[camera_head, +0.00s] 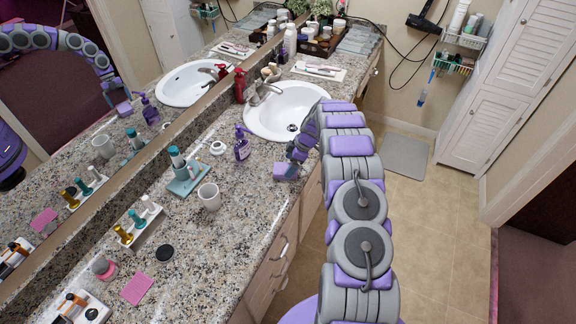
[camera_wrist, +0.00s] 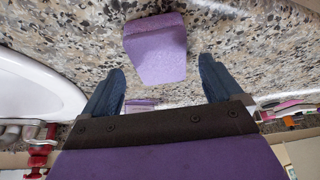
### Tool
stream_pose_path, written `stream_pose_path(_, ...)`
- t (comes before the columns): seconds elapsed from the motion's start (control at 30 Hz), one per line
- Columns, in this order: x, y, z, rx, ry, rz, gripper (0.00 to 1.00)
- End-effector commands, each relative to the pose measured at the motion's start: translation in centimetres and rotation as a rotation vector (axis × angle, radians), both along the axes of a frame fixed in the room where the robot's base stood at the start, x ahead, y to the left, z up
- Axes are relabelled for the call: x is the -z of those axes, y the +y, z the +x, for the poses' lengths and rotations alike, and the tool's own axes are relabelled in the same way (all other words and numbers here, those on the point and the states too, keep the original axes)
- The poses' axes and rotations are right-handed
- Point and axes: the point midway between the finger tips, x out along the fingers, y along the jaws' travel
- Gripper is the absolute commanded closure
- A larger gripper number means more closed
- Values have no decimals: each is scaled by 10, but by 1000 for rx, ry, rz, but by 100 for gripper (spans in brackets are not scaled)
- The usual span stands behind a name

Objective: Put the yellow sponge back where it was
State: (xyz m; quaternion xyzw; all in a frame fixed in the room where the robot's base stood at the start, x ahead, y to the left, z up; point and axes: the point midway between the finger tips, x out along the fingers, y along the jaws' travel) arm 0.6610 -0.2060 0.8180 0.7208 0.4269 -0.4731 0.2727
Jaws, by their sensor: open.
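No yellow sponge shows in either view. A purple, sponge-like block (camera_head: 286,171) lies on the speckled counter near its front edge. In the wrist view the same block (camera_wrist: 155,48) rests on the counter just beyond the fingertips, roughly midway between them. My gripper (camera_head: 298,153) is low over the counter, right by the block. In the wrist view my gripper (camera_wrist: 158,82) has its two dark blue fingers apart, with nothing held. The block appears clear of the fingers there; in the head view the contact is hard to tell.
The sink (camera_head: 288,110) lies behind my gripper. A purple soap bottle (camera_head: 242,146), a white mug (camera_head: 209,197) and a teal tray (camera_head: 187,181) with a bottle stand to the left. A pink pad (camera_head: 137,288) lies at the near left. A mirror runs along the left.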

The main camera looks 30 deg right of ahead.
Motion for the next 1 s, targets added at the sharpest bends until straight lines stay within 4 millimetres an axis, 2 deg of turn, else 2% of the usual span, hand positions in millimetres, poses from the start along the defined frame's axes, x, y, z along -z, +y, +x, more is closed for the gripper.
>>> stream_pose_path(0.1,-25,-10,-3,2,-4,-2,7)
stream_pose_path(0.4,-76,-30,-14,0,-3,-3,7)
stream_pose_path(0.63,-89,-32,-17,4,1,-3,7)
stream_pose_path(0.77,-105,-20,-22,27,26,-4,7)
stream_pose_path(1.0,-172,34,-55,143,138,-14,7)
